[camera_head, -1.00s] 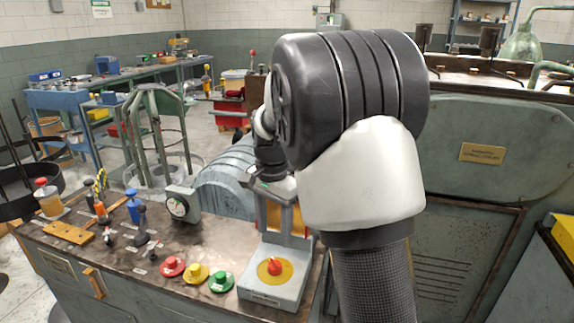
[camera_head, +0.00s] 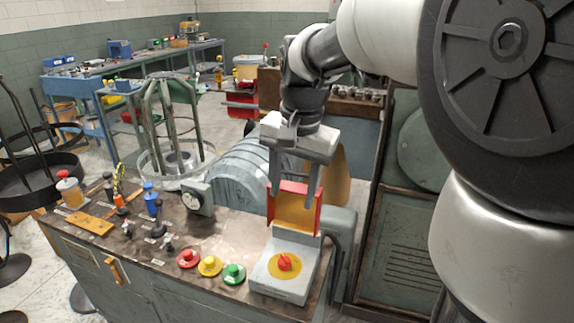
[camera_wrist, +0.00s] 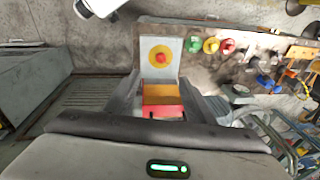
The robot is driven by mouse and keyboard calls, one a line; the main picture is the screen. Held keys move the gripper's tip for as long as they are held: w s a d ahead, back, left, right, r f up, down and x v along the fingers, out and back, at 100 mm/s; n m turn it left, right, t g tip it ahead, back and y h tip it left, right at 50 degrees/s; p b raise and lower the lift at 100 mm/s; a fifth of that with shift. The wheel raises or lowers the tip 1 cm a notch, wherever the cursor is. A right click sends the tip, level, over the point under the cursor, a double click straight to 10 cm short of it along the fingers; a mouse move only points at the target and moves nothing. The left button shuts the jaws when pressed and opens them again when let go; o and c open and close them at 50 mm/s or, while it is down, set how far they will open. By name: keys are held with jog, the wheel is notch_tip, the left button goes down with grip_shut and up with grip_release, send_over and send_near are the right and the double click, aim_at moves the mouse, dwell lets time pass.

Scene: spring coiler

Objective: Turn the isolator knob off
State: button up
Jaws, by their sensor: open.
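The isolator knob (camera_head: 284,262) is a small red knob on a yellow disc, on top of a light grey box (camera_head: 285,292) at the right end of the machine's front panel. In the wrist view the red knob (camera_wrist: 160,58) shows beyond the fingers, on its yellow disc. My gripper (camera_head: 293,198) is open, fingers pointing down, above and behind the knob. It is in front of or around a red-edged yellow guard (camera_head: 297,213) standing behind the box; I cannot tell whether it touches. Nothing is visibly held.
Red (camera_head: 189,258), yellow (camera_head: 210,266) and green (camera_head: 234,274) push buttons sit left of the box. A round gauge (camera_head: 195,201) and several levers stand farther left. A grey ribbed housing (camera_head: 240,178) rises behind the panel.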

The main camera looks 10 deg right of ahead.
jog(key=shift+s+r+n+t+p, duration=0.5)
jog(key=shift+s+r+n+p, duration=0.5)
jog(key=shift+s+r, duration=1.05)
